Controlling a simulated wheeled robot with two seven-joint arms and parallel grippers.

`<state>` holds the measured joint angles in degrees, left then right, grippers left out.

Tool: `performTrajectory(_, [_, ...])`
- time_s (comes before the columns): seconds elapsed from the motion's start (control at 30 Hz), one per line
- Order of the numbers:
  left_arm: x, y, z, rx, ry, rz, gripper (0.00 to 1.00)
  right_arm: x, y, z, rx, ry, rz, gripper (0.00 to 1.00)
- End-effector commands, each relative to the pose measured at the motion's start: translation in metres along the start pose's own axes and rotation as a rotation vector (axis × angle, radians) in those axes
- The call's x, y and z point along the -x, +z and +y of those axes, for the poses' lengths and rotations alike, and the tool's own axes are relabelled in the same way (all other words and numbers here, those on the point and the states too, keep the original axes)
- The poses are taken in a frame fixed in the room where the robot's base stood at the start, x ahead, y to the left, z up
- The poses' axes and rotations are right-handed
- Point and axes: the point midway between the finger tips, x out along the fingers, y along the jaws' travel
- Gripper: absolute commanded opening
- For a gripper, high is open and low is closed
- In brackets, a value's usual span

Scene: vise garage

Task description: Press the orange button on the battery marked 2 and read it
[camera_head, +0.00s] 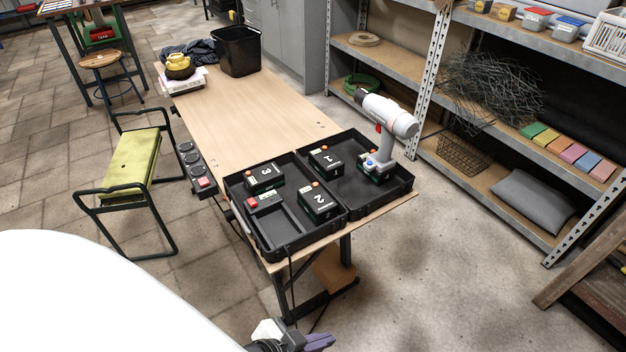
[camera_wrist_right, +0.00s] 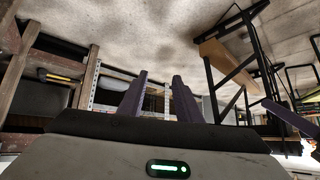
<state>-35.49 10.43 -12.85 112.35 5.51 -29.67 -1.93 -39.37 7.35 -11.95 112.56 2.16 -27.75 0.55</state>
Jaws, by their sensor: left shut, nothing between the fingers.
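The battery marked 2 (camera_head: 319,205) is a dark block in the left half of an open black case (camera_head: 272,252), near its right wall. Its orange button (camera_head: 315,184) is on its far end. Its indicator is too small to read. The battery marked 1 (camera_head: 326,162) and the battery marked 3 (camera_head: 265,178) sit near it, each also with an orange button. My left gripper (camera_head: 320,341) is shut and empty at the bottom edge of the head view, well apart from the case. My right gripper (camera_wrist_right: 160,86) is open and empty in the right wrist view.
The case lies at the near end of a wooden table (camera_head: 240,110). A white drill (camera_head: 388,117) stands upright in its right half. A bench with a yellow seat (camera_head: 132,165) is left of the table. Metal shelves (camera_head: 470,165) stand right. Floor between is clear.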

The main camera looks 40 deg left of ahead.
Motion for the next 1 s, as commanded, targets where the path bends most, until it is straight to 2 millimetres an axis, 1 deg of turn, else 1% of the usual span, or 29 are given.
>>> performTrajectory(0.03, [0.002, -0.029, -0.009, -0.061, 0.015, 0.015, 0.00, 0.010, -0.009, -0.001, -0.001, 0.001, -0.001, 0.31])
performTrajectory(0.07, [0.002, -0.043, -0.014, -0.103, 0.028, 0.018, 0.00, 0.014, -0.012, -0.001, -0.002, 0.001, -0.002, 0.31])
performTrajectory(0.1, [0.002, -0.066, -0.023, -0.168, 0.045, 0.021, 0.00, 0.020, -0.017, -0.001, -0.004, 0.002, -0.004, 0.31])
performTrajectory(0.17, [0.004, -0.102, -0.040, -0.278, 0.068, 0.018, 0.00, 0.030, -0.025, -0.001, -0.006, 0.004, -0.005, 0.31])
performTrajectory(0.2, [0.007, -0.127, -0.054, -0.355, 0.080, 0.012, 0.00, 0.036, -0.031, -0.001, -0.008, 0.006, -0.005, 0.31])
performTrajectory(0.27, [0.014, -0.163, -0.076, -0.465, 0.089, -0.002, 0.00, 0.044, -0.039, 0.001, -0.011, 0.009, 0.000, 0.31])
performTrajectory(0.3, [0.019, -0.183, -0.091, -0.528, 0.091, -0.013, 0.00, 0.048, -0.043, 0.002, -0.012, 0.012, 0.003, 0.31])
performTrajectory(0.37, [0.024, -0.208, -0.114, -0.605, 0.088, -0.024, 0.00, 0.052, -0.046, 0.004, -0.014, 0.016, 0.003, 0.31])
performTrajectory(0.4, [0.028, -0.223, -0.130, -0.646, 0.080, -0.028, 0.00, 0.053, -0.046, 0.005, -0.014, 0.018, 0.001, 0.31])
performTrajectory(0.47, [0.034, -0.244, -0.153, -0.697, 0.065, -0.029, 0.00, 0.055, -0.045, 0.006, -0.015, 0.019, -0.004, 0.31])
performTrajectory(0.5, [0.038, -0.258, -0.168, -0.725, 0.053, -0.027, 0.00, 0.056, -0.045, 0.006, -0.015, 0.020, -0.008, 0.31])
performTrajectory(0.6, [0.051, -0.289, -0.203, -0.777, 0.019, -0.024, 0.00, 0.058, -0.046, 0.006, -0.015, 0.020, -0.011, 0.31])
performTrajectory(0.7, [0.063, -0.311, -0.228, -0.808, -0.008, -0.020, 0.00, 0.060, -0.049, 0.006, -0.016, 0.020, -0.007, 0.31])
performTrajectory(0.73, [0.066, -0.316, -0.233, -0.814, -0.014, -0.019, 0.00, 0.060, -0.049, 0.005, -0.016, 0.020, -0.006, 0.31])
performTrajectory(0.83, [0.072, -0.326, -0.244, -0.826, -0.027, -0.017, 0.00, 0.061, -0.050, 0.005, -0.016, 0.019, -0.004, 0.31])
performTrajectory(1.0, [0.074, -0.329, -0.248, -0.831, -0.031, -0.015, 0.00, 0.061, -0.050, 0.005, -0.015, 0.019, -0.005, 0.31])
